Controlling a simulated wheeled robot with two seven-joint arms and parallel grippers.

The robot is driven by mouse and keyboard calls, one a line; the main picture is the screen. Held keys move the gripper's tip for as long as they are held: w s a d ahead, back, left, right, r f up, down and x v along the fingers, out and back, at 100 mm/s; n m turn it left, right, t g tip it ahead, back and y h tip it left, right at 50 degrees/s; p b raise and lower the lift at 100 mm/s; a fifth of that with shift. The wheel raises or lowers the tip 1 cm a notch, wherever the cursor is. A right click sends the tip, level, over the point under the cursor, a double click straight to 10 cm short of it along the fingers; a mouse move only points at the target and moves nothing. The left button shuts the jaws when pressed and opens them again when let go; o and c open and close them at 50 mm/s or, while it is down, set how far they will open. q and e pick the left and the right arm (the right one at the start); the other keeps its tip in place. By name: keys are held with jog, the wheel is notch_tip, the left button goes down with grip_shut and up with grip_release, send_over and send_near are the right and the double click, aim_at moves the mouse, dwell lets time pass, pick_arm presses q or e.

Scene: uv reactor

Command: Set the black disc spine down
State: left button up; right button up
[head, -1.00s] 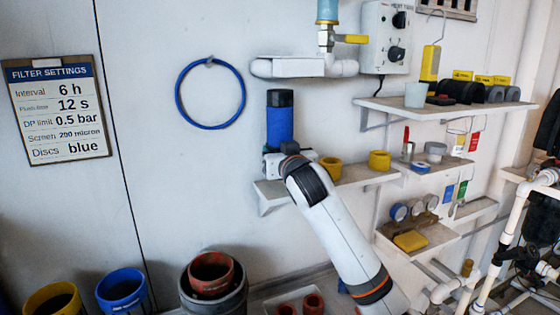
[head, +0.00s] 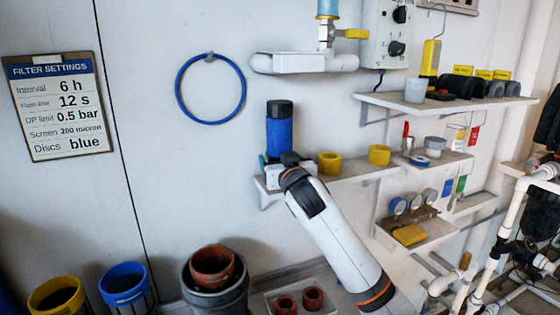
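The black disc spine shows as an upright cylinder with a black top (head: 280,107) and a blue body (head: 279,134). It stands at the left end of the wall shelf (head: 352,172), its lower end hidden behind my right gripper. My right gripper (head: 283,163) is at the cylinder's base, with a small teal part visible at its left side. My wrist hides most of the fingers, so I cannot tell whether they grip the cylinder or whether its base touches the shelf. My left gripper is not in view.
Two yellow rings (head: 330,163) (head: 379,154) stand on the shelf to the right. A white pipe (head: 305,63) runs above. A blue hoop (head: 210,89) hangs on the wall at left. Blue (head: 124,284), yellow and grey bins stand below.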

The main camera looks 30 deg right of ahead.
jog(key=shift+r, duration=0.1)
jog(key=s+a+b, duration=0.2)
jog(key=s, duration=0.9)
jog(key=shift+s+a+b, duration=0.15)
jog(key=shift+s+b, duration=0.2)
jog(key=shift+s, duration=0.05)
